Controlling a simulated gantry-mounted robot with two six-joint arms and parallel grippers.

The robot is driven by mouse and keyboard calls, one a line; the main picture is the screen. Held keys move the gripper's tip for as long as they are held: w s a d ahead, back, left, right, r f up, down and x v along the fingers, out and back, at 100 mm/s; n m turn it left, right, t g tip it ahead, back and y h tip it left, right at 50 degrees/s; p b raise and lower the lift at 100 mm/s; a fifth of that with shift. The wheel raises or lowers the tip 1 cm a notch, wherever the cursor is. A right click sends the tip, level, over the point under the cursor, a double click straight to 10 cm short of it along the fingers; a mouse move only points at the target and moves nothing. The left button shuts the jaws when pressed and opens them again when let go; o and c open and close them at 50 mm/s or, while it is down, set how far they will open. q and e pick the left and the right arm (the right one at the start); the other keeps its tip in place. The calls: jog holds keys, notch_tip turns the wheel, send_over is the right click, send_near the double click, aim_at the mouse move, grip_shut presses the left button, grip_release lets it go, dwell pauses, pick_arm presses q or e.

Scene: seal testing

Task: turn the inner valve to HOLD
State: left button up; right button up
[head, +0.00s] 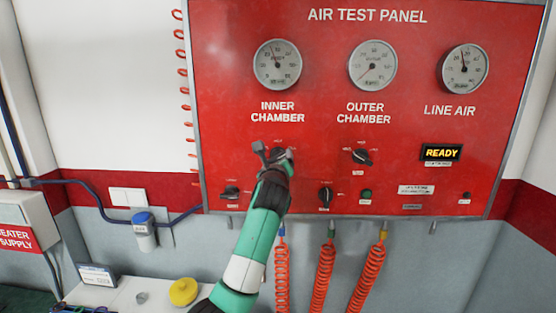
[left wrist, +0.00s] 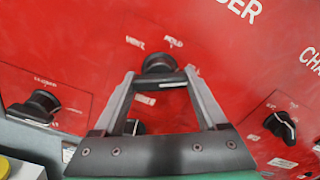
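The inner valve is a black knob under the INNER CHAMBER gauge (head: 277,65) on the red panel. In the head view my left gripper (head: 272,154) covers most of it. In the left wrist view the inner valve (left wrist: 160,63) shows just past my left gripper's fingertips (left wrist: 160,77), with small labels around it; the one above reads HOLD (left wrist: 173,42). The fingers stand apart on either side of the knob. A dark bar spans between the tips; firm contact is hard to judge. The knob's exact pointing is partly hidden. My right gripper is not in view.
The outer chamber knob (head: 362,156) sits to the right, also in the left wrist view (left wrist: 281,125). Lower knobs are at left (head: 230,193) and centre (head: 325,195). A READY display (head: 441,153) is lit. Orange coiled hoses (head: 322,277) hang below. A yellow round object (head: 183,291) rests on the bench.

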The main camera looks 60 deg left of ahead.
pick_arm(q)
jog(key=c, duration=0.7)
jog(key=shift+o, duration=0.2)
jog(key=shift+n, duration=0.3)
jog(key=shift+r+n+p, duration=0.1)
jog(key=shift+n+p, duration=0.25)
jog(key=shift+n, duration=0.45)
jog(key=n, duration=0.2)
jog(key=shift+n, duration=0.3)
jog(key=n, duration=0.3)
jog(key=shift+n, duration=0.3)
jog(key=shift+r+n, duration=0.1)
jog(key=shift+n, duration=1.5)
